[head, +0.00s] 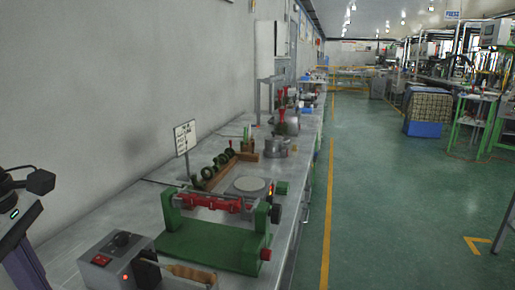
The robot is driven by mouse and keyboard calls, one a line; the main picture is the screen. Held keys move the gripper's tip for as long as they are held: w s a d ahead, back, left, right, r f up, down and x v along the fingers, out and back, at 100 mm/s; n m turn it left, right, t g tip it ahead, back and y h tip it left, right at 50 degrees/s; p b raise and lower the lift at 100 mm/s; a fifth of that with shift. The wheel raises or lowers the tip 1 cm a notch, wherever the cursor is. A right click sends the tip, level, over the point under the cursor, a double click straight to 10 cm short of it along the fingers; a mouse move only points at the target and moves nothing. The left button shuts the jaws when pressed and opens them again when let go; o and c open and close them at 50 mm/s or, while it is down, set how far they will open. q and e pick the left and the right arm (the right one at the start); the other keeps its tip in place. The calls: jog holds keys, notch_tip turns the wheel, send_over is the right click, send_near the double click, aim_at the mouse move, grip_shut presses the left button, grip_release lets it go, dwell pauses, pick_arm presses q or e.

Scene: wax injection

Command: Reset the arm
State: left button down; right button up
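A dark grey part of my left arm with a small blue light stands at the left edge. At its top are black pieces that look like my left gripper (22,181). It is cut off by the picture edge, so its opening cannot be judged. It is left of the workbench items, and nothing is seen held in it. My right gripper and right arm are not in view.
A long metal bench (130,207) runs along the wall. On it are a grey control box (117,250) with a wooden-handled tool (190,272), a green fixture (210,243) with red parts, a round plate (250,184) and a sign (185,137).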

pick_arm(q)
jog(key=w+d+f+n+t+h, duration=0.4)
jog(key=w+f+n+t+h, duration=0.15)
jog(key=f+n+h, duration=0.5)
notch_tip(320, 180, down, 12)
jog(key=a+n+t+y, duration=0.3)
jog(key=n+t+y, duration=0.35)
jog(key=n, duration=1.35)
jog(key=s+d+f+n+y, duration=0.1)
jog(key=s+d+f+n, duration=0.25)
jog(key=f+n, duration=0.25)
jog(key=s+d+f+n+y, duration=0.2)
jog(key=s+f+n, duration=0.2)
jog(key=f+n, duration=0.15)
jog(key=s+d+f+n+g, duration=0.3)
jog(key=s+d+f+n, duration=0.3)
jog(key=d, duration=0.4)
jog(key=shift+s+d+f+n+g, duration=0.15)
jog(key=shift+s+f+n+g, duration=0.2)
jog(key=shift+s+f, duration=0.4)
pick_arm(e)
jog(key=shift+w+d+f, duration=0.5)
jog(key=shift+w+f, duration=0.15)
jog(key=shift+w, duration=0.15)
